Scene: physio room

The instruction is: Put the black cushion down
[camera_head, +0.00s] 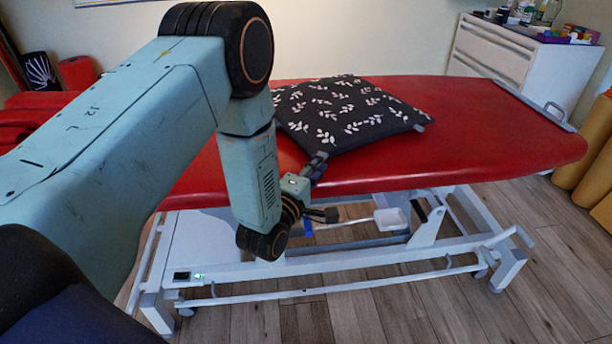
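The black cushion (352,112) with a white leaf pattern lies flat on the red treatment table (480,125), left of the table's middle. My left arm reaches in from the left, and its gripper (324,188) is at the table's near edge, just in front of the cushion. Its two dark fingers are spread apart with nothing between them. The upper finger is close to the cushion's near edge; I cannot tell whether it touches. My arm hides part of the table's left side. My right gripper is not in view.
The table's right half is bare, with a metal handle (545,112) at its right end. A white drawer cabinet (525,55) with bottles and boxes stands behind at right. Tan rolls (590,150) stand at the right edge. The table's white frame (340,285) stands on a wooden floor.

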